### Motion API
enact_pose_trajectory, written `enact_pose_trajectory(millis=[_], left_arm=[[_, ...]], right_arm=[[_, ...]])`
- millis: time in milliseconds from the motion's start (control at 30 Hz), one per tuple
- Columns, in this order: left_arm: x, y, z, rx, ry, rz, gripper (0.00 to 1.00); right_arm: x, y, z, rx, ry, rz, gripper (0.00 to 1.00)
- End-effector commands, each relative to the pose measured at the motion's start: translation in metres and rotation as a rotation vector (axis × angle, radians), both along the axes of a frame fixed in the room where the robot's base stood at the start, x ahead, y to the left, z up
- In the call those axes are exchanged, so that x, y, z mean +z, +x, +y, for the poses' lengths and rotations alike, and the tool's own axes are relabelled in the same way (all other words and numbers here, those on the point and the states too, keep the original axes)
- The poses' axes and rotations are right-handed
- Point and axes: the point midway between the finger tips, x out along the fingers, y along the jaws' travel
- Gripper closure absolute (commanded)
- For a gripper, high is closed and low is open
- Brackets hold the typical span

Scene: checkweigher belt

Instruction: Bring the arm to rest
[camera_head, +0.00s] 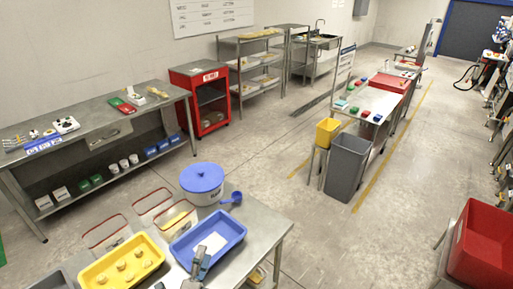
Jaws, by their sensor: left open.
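My left gripper (200,256) shows at the bottom edge of the head view, grey and dark, over the near side of a blue tray (232,226). Its jaws are open and I see nothing held between them. The gap between gripper and tray cannot be judged. A white sheet or label lies in the blue tray, partly behind the gripper. My right gripper is not in view.
The near steel table (268,226) also bears a yellow tray (153,246) with several round pieces, red-rimmed clear containers, a blue-lidded white tub (202,184) and a blue scoop (233,199). A red bin (484,250) stands at right. Open floor lies between.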

Motion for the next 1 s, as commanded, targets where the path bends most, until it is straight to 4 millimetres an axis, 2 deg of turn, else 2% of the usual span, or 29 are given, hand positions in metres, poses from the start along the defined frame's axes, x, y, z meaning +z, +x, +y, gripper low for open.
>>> enact_pose_trajectory(millis=[33,100,200,300,400,500,667,700,867,1000], left_arm=[[-0.035,-0.005,0.021,0.073,-0.174,0.174,0.29],[-0.087,-0.021,0.045,0.183,-0.41,0.408,0.29],[-0.151,-0.058,0.064,0.339,-0.678,0.685,0.29],[-0.196,-0.098,0.07,0.475,-0.869,0.892,0.29],[-0.227,-0.137,0.07,0.598,-1.008,1.053,0.29],[-0.249,-0.175,0.067,0.713,-1.115,1.189,0.29],[-0.271,-0.236,0.058,0.896,-1.25,1.382,0.29],[-0.282,-0.239,0.057,0.921,-1.261,1.405,0.29],[-0.342,-0.226,0.056,0.93,-1.242,1.418,0.29],[-0.399,-0.225,0.055,0.944,-1.23,1.436,0.29]], right_arm=[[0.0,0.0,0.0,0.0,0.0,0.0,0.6],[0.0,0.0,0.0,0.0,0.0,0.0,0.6],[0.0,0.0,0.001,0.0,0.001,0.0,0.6],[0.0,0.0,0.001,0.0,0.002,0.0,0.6],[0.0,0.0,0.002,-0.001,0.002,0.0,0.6],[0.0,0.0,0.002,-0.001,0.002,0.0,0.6],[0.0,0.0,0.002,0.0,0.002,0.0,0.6],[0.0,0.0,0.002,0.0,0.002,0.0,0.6],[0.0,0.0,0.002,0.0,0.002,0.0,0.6],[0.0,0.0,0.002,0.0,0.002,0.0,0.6]])
